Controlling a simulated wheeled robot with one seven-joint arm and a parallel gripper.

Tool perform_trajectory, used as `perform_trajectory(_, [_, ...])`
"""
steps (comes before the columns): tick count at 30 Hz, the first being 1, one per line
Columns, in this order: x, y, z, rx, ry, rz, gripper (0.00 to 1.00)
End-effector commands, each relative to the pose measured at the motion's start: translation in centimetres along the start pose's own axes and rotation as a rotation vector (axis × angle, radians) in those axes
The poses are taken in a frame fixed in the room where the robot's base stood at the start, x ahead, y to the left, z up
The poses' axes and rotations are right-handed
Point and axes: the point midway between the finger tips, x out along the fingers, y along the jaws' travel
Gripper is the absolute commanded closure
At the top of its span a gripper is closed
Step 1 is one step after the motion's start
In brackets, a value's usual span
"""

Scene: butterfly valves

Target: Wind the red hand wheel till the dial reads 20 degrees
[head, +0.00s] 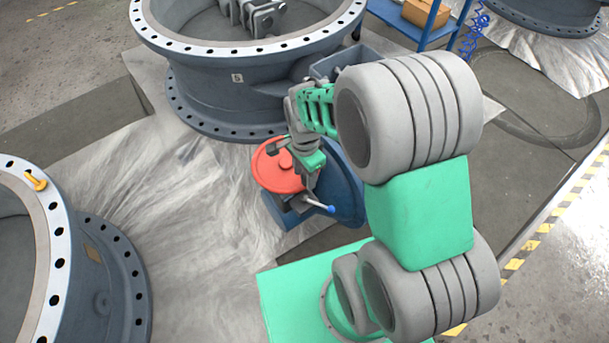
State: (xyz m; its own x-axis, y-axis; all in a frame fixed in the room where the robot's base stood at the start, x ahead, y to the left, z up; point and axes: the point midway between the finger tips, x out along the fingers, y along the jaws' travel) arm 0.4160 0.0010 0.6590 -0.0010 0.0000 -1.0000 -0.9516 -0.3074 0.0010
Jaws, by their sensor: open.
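The red hand wheel (268,178) lies near the middle of the head view, on a blue-grey gear housing (345,190) beside the large valve body (205,88). My gripper (291,167) is over the wheel's right side with its fingers spread apart. Whether a finger touches the wheel rim cannot be told. Part of the wheel is hidden behind my gripper. A silver lever with a blue knob (330,209) sticks out to the right below the wheel. The dial and its reading cannot be made out in this view.
A second large flanged valve body (105,270) stands at the lower left, with an orange bolt (36,180) on its rim. A blue cart with a cardboard box (424,12) is at the top right. Crumpled sheeting (170,200) covers the floor between the valves.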

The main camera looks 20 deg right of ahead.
Motion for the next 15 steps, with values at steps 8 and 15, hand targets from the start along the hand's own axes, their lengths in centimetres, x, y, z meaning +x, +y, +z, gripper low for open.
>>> perform_trajectory(8, [0.27,-0.01,0.01,-0.001,0.0,-0.001,0.56])
perform_trajectory(15, [0.25,-0.01,0.02,-0.002,0.0,-0.001,0.76])
